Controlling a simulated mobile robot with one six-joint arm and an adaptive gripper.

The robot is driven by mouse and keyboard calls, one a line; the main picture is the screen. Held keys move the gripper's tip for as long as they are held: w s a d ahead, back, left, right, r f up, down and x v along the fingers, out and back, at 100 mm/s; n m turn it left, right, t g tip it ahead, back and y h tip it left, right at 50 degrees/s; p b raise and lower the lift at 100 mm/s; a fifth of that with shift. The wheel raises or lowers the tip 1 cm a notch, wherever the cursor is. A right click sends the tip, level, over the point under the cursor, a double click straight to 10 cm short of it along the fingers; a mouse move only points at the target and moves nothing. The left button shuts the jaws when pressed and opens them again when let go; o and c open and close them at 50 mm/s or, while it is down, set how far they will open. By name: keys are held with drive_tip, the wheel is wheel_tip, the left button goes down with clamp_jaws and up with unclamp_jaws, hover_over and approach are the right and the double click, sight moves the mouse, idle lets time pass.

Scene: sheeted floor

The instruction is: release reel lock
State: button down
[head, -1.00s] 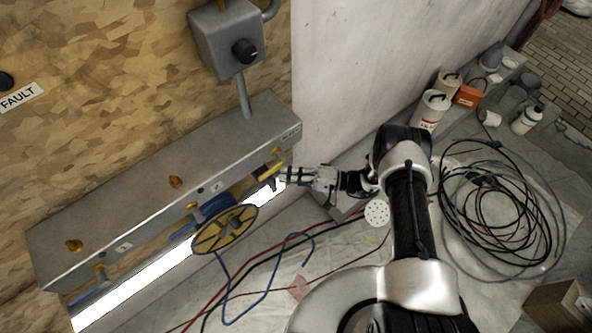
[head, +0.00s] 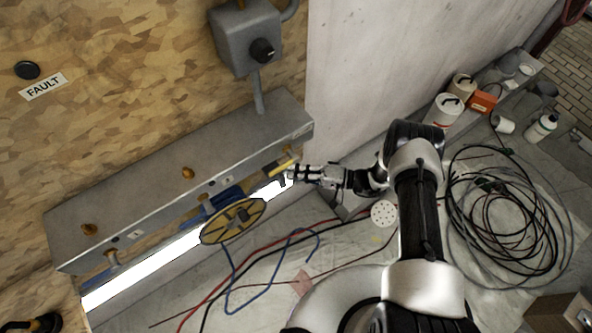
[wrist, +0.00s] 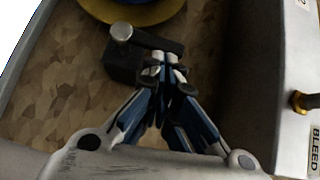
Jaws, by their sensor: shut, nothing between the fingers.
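The reel (head: 234,222) is a yellow spoked disc with blue hose, hanging below the grey metal housing (head: 180,190). Its yellow rim (wrist: 135,12) shows at the top of the wrist view. Beside that rim is a black block (wrist: 125,68) with a dark arm and a round metal knob (wrist: 121,32), which looks like the lock. My gripper (head: 291,174) is at the right end of the housing, right of the reel. In the wrist view my fingertips (wrist: 172,68) are together and empty, overlapping the block's right side; contact cannot be told.
A short yellow bar (head: 284,165) shows close by my fingertips. Brass knobs (head: 188,173) stick out of the housing. A grey switch box (head: 246,38) is above. Hoses and a black cable coil (head: 500,215) lie on the sheeted floor.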

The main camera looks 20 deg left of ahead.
sight(281, 178)
drive_tip(key=shift+s+a+r+p, duration=0.15)
drive_tip(key=shift+r+p, duration=0.1)
drive_tip(key=shift+p, duration=0.2)
drive_tip(key=n+h+p, duration=0.1)
drive_tip(key=p, duration=0.1)
drive_tip(key=s+a+r+n+t+h+p, duration=0.1)
drive_tip(key=p, duration=0.2)
drive_tip(key=s+a+n+h+p, duration=0.1)
drive_tip(key=h+p, duration=0.1)
drive_tip(key=p, duration=0.1)
drive_tip(key=shift+s+r+n, duration=0.25)
drive_tip(key=shift+r+n, duration=0.05)
drive_tip(key=shift+r, duration=0.05)
drive_tip(key=shift+s+a+f+n+t+h+p, duration=0.15)
drive_tip(key=shift+s+a+n+t+h+p, duration=0.35)
drive_tip(key=shift+t+h+p, duration=0.3)
drive_tip(key=shift+s+a+f, duration=0.3)
drive_tip(key=shift+s+a, duration=0.15)
drive_tip(key=shift+s, duration=0.1)
